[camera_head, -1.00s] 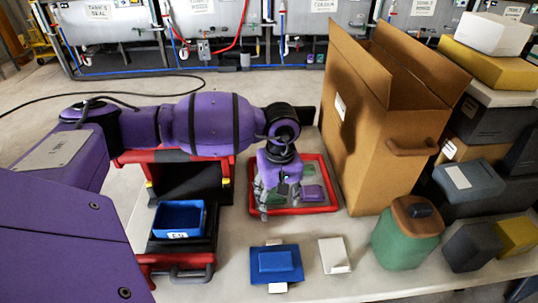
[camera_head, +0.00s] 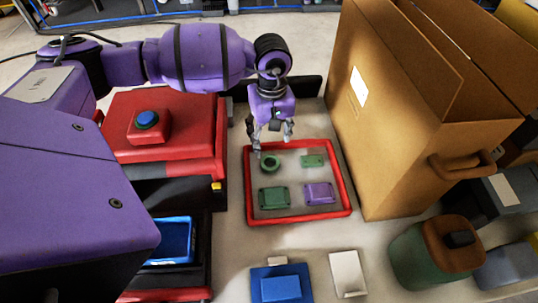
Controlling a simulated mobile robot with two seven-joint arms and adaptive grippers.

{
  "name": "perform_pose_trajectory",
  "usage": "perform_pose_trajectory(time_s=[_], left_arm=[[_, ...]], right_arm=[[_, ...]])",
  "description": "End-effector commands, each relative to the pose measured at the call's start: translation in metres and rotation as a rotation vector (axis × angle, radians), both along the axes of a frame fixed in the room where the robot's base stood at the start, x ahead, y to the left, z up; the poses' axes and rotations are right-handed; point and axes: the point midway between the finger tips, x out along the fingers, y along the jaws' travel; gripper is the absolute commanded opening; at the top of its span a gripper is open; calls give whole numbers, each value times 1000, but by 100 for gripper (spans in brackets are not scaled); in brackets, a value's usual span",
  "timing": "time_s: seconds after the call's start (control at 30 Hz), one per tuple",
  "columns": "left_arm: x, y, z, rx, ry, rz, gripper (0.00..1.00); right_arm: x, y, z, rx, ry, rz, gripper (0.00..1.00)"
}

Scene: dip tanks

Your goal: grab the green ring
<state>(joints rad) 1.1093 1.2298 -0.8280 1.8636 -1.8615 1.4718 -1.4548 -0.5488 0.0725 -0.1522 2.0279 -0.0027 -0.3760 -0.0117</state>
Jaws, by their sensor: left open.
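The green ring (camera_head: 270,163) lies in the upper left part of a red-rimmed tray (camera_head: 349,190), its round hole facing up. My left gripper (camera_head: 273,147) is open above the tray's back edge, its fingers pointing down. One finger is close to the ring in the picture; I cannot tell whether they touch. No object shows between the fingers. My right gripper is out of view.
The tray also holds a green block (camera_head: 274,197), a small green plate (camera_head: 313,160) and a purple block (camera_head: 319,193). A tall cardboard box (camera_head: 390,150) stands close on the right. A red case with a blue button (camera_head: 147,120) stands left.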

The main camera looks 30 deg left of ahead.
Motion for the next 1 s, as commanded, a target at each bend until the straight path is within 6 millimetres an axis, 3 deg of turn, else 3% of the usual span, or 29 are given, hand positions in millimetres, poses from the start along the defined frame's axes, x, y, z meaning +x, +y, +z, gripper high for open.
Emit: perform_pose_trajectory(time_s=[0.23, 0.5, 0.83, 1.0], left_arm=[[-5, -4, -27, 1, 2, -1, 58], [-14, -11, -64, 0, 1, 1, 58], [-14, -11, -72, 1, 1, -1, 58], [-14, -11, -72, 1, 1, 0, 36]], right_arm=[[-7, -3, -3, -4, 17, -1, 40], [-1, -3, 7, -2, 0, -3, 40], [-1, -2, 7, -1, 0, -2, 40], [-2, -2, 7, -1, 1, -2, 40]])
